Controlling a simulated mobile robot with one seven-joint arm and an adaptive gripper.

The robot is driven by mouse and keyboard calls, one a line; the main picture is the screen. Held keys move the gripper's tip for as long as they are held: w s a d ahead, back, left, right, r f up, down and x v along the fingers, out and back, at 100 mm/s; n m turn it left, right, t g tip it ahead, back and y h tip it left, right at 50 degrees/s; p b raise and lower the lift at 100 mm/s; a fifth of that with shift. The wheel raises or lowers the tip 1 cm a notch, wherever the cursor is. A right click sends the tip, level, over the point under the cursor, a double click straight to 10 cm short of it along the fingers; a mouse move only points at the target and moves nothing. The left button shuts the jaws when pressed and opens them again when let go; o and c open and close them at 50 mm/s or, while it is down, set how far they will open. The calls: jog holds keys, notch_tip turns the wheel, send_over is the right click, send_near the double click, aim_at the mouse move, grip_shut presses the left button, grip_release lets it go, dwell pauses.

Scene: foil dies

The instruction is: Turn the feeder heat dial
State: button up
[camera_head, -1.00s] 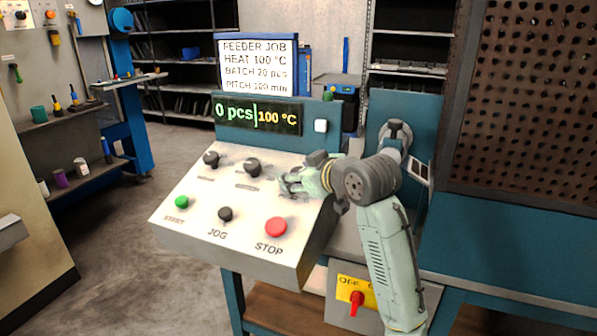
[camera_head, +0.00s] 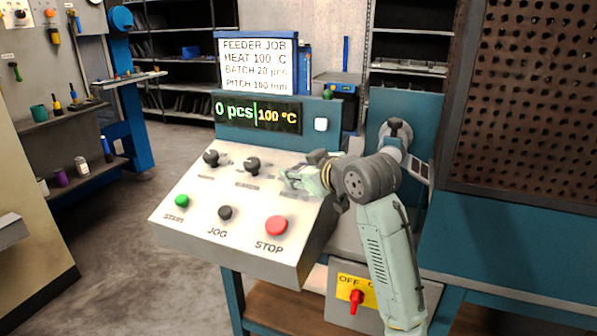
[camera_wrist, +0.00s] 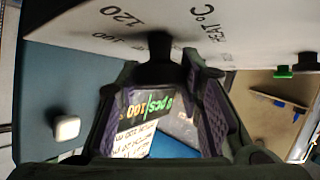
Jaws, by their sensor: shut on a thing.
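My gripper (camera_head: 290,178) is at the right part of the sloped white control panel (camera_head: 190,235). In the wrist view its purple-padded fingers (camera_wrist: 163,70) are shut on the black heat dial (camera_wrist: 168,46), with the printed "HEAT °C" and "120" beside it. In the head view my gripper hides the dial. The display (camera_head: 258,116) reads "0 pcs" and "100 °C". The job card (camera_head: 257,66) above it shows heat 100 °C, batch 20 pcs and a pitch line.
Two other black knobs (camera_head: 211,158) (camera_head: 252,166) sit left of my gripper. A green start button (camera_head: 182,201), a black jog knob (camera_head: 225,212) and a red stop button (camera_head: 276,226) are nearer the front. A red switch (camera_head: 356,300) is below.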

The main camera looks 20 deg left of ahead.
jog(key=shift+r+n+p, duration=0.1)
jog(key=shift+n+p, duration=0.3)
jog(key=shift+r+n+g+y+p, duration=0.15)
jog(key=shift+n+g+y+p, duration=0.25)
jog(key=shift+n+g+p, duration=0.7)
jog(key=n+g+p, duration=0.2)
jog(key=n+g, duration=0.1)
jog(key=g, duration=0.1)
jog(key=n+g+p, duration=0.3)
jog(key=n, duration=0.1)
jog(key=shift+g+h, duration=0.3)
jog(key=shift+g, duration=0.1)
jog(key=shift+n+g+h+p, duration=0.5)
jog(key=shift+n+g+p, duration=0.1)
jog(key=shift+n+p, duration=0.15)
jog(key=shift+f+n, duration=0.25)
jog(key=o, duration=1.1)
